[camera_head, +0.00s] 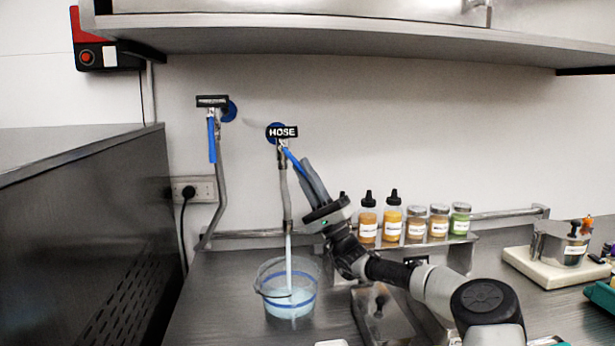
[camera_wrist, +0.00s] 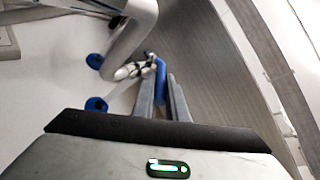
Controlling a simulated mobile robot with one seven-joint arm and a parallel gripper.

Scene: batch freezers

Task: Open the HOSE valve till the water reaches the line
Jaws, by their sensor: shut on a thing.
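The HOSE valve has a blue lever (camera_head: 292,158) below the black HOSE sign (camera_head: 282,132) on the wall. My gripper (camera_head: 305,166) is shut on this blue lever, which also shows between the fingers in the wrist view (camera_wrist: 160,75). The lever slants down to the right of the pipe. Water (camera_head: 289,260) runs from the pipe into a clear bucket (camera_head: 261,278). Pale blue water stands low in the bucket, around a blue band (camera_head: 291,306) that seems to be the line. I cannot tell exactly how the level sits against it.
A second valve with a hanging blue lever (camera_head: 212,140) is on the left. Several bottles and jars (camera_head: 415,222) stand on a low shelf at the right. A metal container (camera_head: 380,315) sits right of the bucket. A shelf (camera_head: 350,42) spans above.

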